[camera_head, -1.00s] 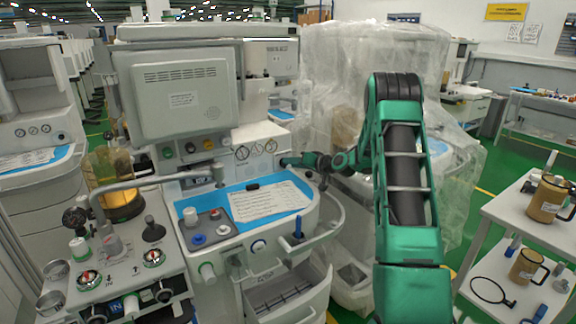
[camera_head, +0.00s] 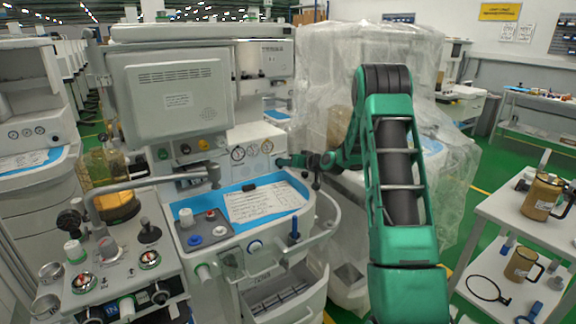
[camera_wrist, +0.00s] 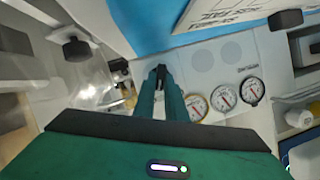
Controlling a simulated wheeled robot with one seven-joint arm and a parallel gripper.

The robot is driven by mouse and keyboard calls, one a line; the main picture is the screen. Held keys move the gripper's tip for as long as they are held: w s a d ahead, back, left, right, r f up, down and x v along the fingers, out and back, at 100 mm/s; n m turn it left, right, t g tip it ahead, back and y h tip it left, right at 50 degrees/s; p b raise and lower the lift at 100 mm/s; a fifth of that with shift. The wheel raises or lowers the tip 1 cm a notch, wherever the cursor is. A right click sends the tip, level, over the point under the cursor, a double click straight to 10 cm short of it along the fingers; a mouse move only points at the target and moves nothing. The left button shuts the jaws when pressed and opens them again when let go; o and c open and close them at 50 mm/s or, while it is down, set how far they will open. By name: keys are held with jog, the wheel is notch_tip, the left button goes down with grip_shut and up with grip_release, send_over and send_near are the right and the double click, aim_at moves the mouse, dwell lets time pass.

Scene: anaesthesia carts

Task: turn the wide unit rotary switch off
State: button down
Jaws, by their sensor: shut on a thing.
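The wide unit (camera_head: 215,140) is the pale cart with a large grey monitor and a blue work surface. My gripper (camera_head: 281,161) reaches in from the right to the front panel of this unit, just right of the round gauges. In the wrist view my gripper (camera_wrist: 160,72) has its two green fingers close together with dark tips at the panel, left of the gauges. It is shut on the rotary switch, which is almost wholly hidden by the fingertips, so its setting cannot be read.
Three round gauges (camera_wrist: 223,98) sit beside the fingers. A black knob (camera_wrist: 76,48) shows at upper left in the wrist view. A plastic-covered unit (camera_head: 345,65) stands close behind my arm. A white trolley with brown jugs (camera_head: 541,196) is at right.

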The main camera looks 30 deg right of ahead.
jog(key=n+h, duration=0.1)
jog(key=n, duration=0.1)
jog(key=a+n+h, duration=0.1)
jog(key=n, duration=0.1)
jog(key=shift+f+h, duration=0.1)
jog(key=shift+h, duration=0.3)
jog(key=n+h, duration=0.2)
jog(key=n, duration=0.1)
jog(key=shift+a+f, duration=0.1)
jog(key=shift+a, duration=0.15)
jog(key=shift+n+h, duration=0.3)
jog(key=shift+n, duration=0.1)
jog(key=shift+d, duration=0.1)
jog(key=c, duration=1.8)
grip_release()
jog(key=shift+w, duration=0.1)
jog(key=v, duration=1.1)
jog(key=shift+f, duration=0.3)
